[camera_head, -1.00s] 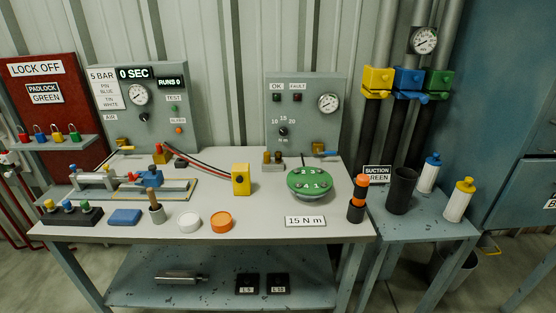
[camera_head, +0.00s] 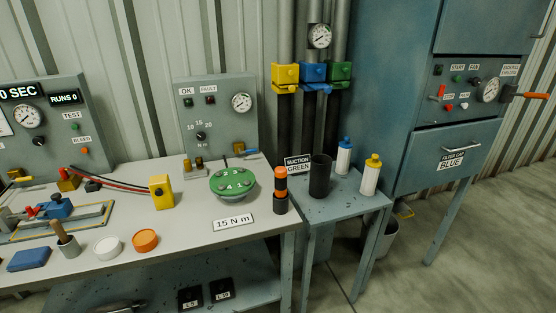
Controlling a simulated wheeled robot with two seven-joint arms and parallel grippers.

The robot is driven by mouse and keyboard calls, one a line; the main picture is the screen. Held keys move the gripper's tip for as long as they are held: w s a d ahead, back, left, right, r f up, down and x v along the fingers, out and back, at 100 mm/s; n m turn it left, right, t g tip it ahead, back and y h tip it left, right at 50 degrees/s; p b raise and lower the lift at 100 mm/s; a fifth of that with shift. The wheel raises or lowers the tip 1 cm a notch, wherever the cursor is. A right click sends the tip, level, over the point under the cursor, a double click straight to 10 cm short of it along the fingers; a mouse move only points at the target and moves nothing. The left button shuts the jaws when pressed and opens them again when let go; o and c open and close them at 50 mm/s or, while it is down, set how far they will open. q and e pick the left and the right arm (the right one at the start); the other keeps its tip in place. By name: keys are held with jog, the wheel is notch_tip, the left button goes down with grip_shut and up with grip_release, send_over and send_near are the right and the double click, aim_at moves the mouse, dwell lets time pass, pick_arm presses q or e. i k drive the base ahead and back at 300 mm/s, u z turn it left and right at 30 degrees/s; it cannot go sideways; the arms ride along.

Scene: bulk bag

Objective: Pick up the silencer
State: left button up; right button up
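A grey metal cylinder, which looks like the silencer (camera_head: 120,306), lies on the lower shelf (camera_head: 150,292) under the workbench. Only its upper part shows, cut off by the bottom edge of the head view. Neither of my grippers is in view.
The workbench (camera_head: 190,238) holds a green round cap (camera_head: 233,181), a yellow block (camera_head: 161,191) and an orange-black cylinder (camera_head: 281,188). A side table (camera_head: 338,207) and blue cabinet (camera_head: 405,100) stand right. Floor at lower right is clear.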

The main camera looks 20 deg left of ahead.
aim_at(199, 161)
jog(key=z, duration=1.75)
jog(key=k, duration=1.5)
jog(key=u, duration=1.9)
